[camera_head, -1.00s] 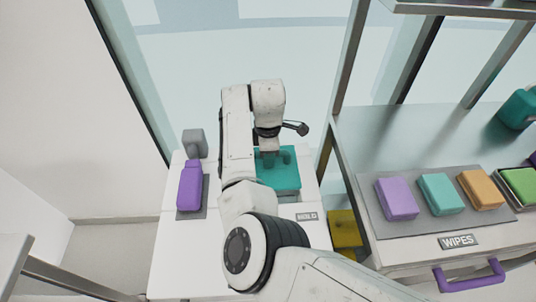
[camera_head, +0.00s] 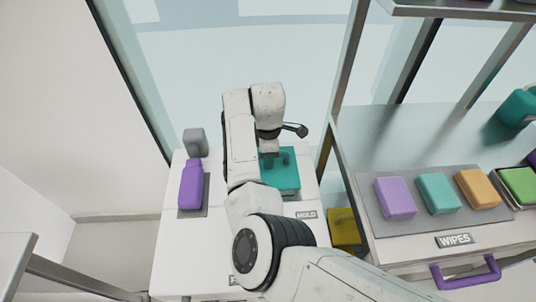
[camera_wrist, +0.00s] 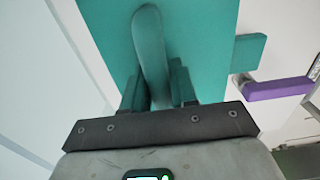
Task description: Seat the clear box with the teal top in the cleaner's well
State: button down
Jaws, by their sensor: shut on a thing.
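The box's teal top (camera_head: 286,183) shows over the right part of the white counter (camera_head: 222,262), partly behind my arm. In the wrist view the teal top (camera_wrist: 205,35) fills the upper middle, with a raised upright handle (camera_wrist: 150,45). My gripper (camera_head: 270,153) is above the top, and in the wrist view its fingers (camera_wrist: 156,88) are shut on that handle. The clear walls of the box are not visible. I cannot tell whether its underside touches the counter. The cleaner's well cannot be made out in either view.
A purple bottle (camera_head: 191,186) stands on a grey pad at left, with a grey object (camera_head: 195,142) behind it. At right are a shelf with coloured packs (camera_head: 438,193) and a WIPES label, and an olive bin (camera_head: 343,228) below. A purple bar (camera_wrist: 278,88) shows in the wrist view.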

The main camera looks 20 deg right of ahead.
dwell(0.3)
jog(key=c, duration=0.8)
grip_release()
notch_tip(320, 180, up, 11)
jog(key=shift+f, duration=0.1)
